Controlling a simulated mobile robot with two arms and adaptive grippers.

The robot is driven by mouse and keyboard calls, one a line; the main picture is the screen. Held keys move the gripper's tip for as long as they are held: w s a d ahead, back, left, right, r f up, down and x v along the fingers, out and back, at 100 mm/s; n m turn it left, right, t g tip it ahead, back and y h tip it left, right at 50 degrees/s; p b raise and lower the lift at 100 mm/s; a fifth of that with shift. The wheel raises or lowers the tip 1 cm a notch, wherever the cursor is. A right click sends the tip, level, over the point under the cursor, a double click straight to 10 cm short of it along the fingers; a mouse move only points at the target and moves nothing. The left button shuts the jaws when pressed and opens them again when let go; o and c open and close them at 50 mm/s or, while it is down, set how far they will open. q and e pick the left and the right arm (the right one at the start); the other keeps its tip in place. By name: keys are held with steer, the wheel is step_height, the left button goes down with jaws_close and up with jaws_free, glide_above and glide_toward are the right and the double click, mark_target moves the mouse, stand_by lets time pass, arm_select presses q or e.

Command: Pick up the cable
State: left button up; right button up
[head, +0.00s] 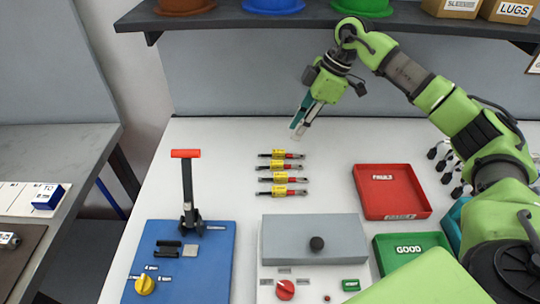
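Several short cables lie in a column on the white table, each with a yellow tag, a red part and dark ends. The top cable (281,154) is farthest back, and the bottom cable (283,191) is nearest the grey box. My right gripper (297,130) points down just behind and above the top cable, apart from it. No cable shows in its fingers. The fingers are seen close together at an angle, so I cannot tell whether they are open. My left gripper is not in view.
A red FAULTY tray (358,196) and a green GOOD tray (381,262) stand at the right. A blue board (205,270) with a red-handled lever (187,190) is front left. A grey box (285,236) sits in front of the cables. A shelf (240,19) overhangs the back.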

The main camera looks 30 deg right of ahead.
steer(key=p, duration=0.1)
glide_above(280, 162)
steer(key=d, duration=0.2)
steer(key=f, duration=0.6)
steer(key=shift+s+a+f, duration=0.15)
steer(key=shift+s+f, duration=0.15)
steer(key=shift+s, duration=0.05)
steer(key=shift+w+a+f, duration=0.15)
steer(key=shift+f, duration=0.35)
steer(key=p+x, duration=0.2)
steer(key=x, duration=0.2)
steer(key=shift+f, duration=0.5)
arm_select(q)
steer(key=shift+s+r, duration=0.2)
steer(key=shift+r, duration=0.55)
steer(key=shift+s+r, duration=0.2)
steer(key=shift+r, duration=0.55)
arm_select(e)
jaws_close()
